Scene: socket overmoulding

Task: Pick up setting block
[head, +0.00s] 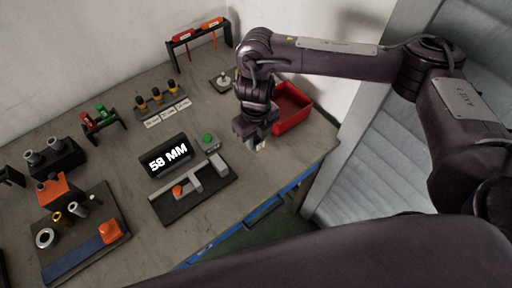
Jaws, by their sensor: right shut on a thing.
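My right gripper (258,141) comes down from above near the right side of the bench. It is shut on a small pale grey block, the setting block (261,146), which shows only in part below the fingers. The rest of the block is hidden by the gripper. It is to the right of a dark gauge plate (202,199) with grey blocks, an orange knob (177,190) and a display (168,158) reading 58 MM. My left gripper is not in view.
A red bin (298,112) stands just behind and right of the gripper. A green button box (208,140) is to its left. Behind are a rack of black-and-yellow pieces (157,96) with labels and a tool stand (187,36). An orange fixture (60,192) is at left.

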